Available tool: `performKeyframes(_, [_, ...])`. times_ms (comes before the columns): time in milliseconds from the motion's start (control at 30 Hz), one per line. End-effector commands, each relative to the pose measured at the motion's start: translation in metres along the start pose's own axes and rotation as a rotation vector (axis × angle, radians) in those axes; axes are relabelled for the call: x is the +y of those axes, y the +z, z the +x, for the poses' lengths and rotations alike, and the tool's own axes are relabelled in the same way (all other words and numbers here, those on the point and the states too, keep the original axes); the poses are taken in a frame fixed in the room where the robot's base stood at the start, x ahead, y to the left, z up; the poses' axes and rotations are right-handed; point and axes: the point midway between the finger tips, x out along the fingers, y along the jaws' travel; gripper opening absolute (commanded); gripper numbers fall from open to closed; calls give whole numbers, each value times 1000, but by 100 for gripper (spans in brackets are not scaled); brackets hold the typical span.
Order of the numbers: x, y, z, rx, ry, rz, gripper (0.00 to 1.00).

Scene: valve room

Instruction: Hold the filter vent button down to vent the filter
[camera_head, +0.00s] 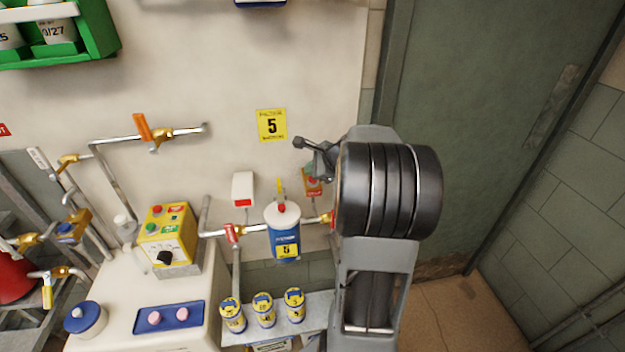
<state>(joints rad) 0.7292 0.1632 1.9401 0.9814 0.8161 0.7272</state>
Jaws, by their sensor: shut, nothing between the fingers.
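The filter (285,240) is a blue canister with a white cap on a pipe along the wall, with a yellow "5" label on its front. A small red button (282,208) sits on top of the white cap; I take it for the vent button. My gripper (303,147) is shut and empty. In the picture it is above and to the right of the filter, apart from the button. My dark arm hides the wall and pipe to the right of the filter. The gripper's distance from the wall is hard to judge.
A yellow control box (167,234) with buttons and a black knob stands left of the filter. Several blue-and-yellow canisters (264,309) stand on a shelf below. A yellow "5" sign (272,125) hangs above. Pipes with orange-handled valves (143,128) run at left.

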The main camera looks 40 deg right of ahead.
Motion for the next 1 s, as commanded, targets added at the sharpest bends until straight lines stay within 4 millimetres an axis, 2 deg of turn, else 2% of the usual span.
performKeyframes(1000, [4,-4,5,0,0,0,0])
